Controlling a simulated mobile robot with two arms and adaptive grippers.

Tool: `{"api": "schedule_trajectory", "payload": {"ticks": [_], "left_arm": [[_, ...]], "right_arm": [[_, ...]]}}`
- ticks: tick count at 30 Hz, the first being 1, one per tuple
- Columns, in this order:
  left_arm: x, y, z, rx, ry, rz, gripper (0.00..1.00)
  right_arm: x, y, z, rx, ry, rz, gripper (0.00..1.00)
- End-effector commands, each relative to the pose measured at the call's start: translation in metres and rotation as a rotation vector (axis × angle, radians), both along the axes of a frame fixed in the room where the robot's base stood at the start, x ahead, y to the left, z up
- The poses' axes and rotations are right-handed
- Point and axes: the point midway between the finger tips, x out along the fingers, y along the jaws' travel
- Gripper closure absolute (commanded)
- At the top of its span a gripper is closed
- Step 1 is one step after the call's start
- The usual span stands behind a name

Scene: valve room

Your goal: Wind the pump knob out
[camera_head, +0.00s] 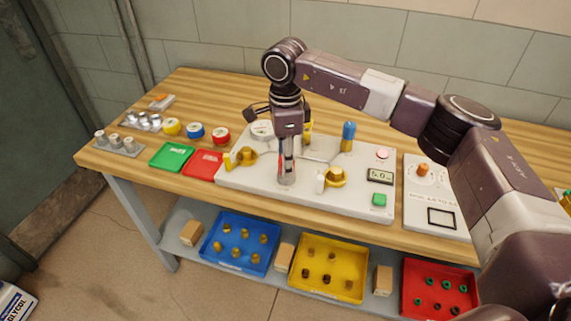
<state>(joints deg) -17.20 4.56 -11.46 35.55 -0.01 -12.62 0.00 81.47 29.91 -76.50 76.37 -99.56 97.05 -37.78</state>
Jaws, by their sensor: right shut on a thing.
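The white pump panel (240,178) lies on the wooden bench. My right gripper (287,163) points straight down at its middle and is shut on the top of a grey upright post, which I take to be the pump knob (286,178). The fingers hide the knob's upper part, so how far it is wound out cannot be told. Brass valves with yellow handles sit to its left (243,156) and right (333,177). A round gauge (262,130) is partly hidden behind the gripper. A display (380,176) reads about 5.0. My left gripper is not in view.
Green (171,156) and red (203,163) trays lie left. Another panel (414,201) with an orange knob (423,170) is at right, beside my arm.

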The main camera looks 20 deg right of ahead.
Motion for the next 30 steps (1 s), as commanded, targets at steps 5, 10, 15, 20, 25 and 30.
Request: {"api": "schedule_trajectory", "payload": {"ticks": [5,10,15,20,25,30], "left_arm": [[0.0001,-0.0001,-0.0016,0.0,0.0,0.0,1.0],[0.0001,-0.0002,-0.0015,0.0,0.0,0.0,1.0],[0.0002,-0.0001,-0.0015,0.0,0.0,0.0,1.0],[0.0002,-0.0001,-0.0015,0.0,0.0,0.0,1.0],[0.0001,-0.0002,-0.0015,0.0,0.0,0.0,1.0],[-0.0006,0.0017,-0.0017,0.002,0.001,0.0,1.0]], "right_arm": [[0.0009,0.0002,0.0013,0.002,-0.003,0.019,0.94],[0.0009,0.0002,0.0016,0.002,-0.003,0.021,0.94],[0.0009,0.0002,0.0017,0.001,-0.004,0.021,0.94],[0.0007,0.0001,0.0013,0.001,-0.003,0.02,0.54],[0.0004,0.0,0.0007,0.001,-0.001,0.02,0.53],[0.0005,0.0,0.0036,0.001,-0.002,0.02,0.53]]}}
